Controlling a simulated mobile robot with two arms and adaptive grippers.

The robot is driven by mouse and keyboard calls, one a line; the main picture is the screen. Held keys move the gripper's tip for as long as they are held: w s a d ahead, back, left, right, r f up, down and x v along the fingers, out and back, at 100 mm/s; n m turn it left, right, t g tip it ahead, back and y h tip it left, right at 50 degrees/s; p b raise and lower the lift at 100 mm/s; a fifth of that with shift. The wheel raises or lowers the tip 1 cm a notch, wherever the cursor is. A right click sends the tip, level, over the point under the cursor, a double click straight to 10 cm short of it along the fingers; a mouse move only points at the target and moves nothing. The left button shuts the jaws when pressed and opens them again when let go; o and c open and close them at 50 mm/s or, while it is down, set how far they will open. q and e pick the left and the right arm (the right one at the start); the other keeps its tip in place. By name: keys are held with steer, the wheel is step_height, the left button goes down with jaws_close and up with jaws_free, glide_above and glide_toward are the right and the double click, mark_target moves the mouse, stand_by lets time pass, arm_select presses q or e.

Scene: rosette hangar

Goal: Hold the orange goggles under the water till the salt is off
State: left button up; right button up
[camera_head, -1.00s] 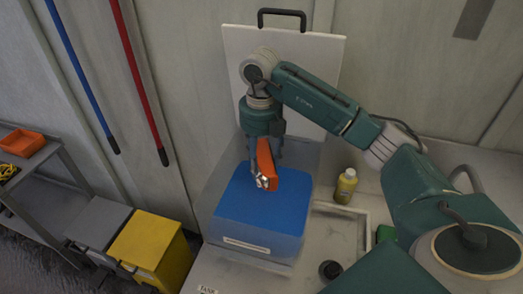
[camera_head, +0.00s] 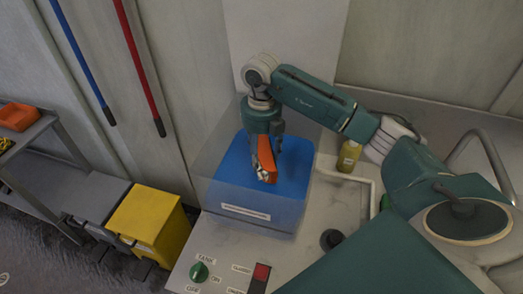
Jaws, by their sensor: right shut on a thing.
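The orange goggles (camera_head: 266,152) are in my right gripper (camera_head: 264,165), which points down with its fingers shut around them. They are over the blue water (camera_head: 232,180) in a clear-walled tank (camera_head: 207,165). The lower end of the goggles is at or close to the water surface, and I cannot tell how much is under. A pale patch shows at that lower end; I cannot tell if it is salt or a fingertip. My left gripper is out of view.
A panel in front of the tank has a green knob (camera_head: 199,271) and a red switch (camera_head: 262,272). A yellow bottle (camera_head: 348,157) stands right of the tank, and a dark round knob (camera_head: 331,239) lies nearer. A yellow bin (camera_head: 148,222) stands at left.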

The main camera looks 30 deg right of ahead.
step_height(320, 180, down, 11)
steer(key=b, duration=0.6)
steer(key=shift+r+b, duration=0.2)
steer(key=shift+b, duration=0.15)
stand_by(1.7)
step_height(320, 180, up, 7)
steer(key=p, duration=0.5)
steer(key=shift+r, duration=0.2)
step_height(320, 180, up, 11)
steer(key=p, duration=0.7)
steer(key=shift+f, duration=0.1)
step_height(320, 180, up, 2)
steer(key=shift+r+p, duration=0.25)
steer(key=shift+p, duration=0.35)
steer(key=shift+r, duration=0.3)
step_height(320, 180, up, 5)
glide_above(261, 150)
steer(key=shift+s, duration=0.1)
stand_by(0.4)
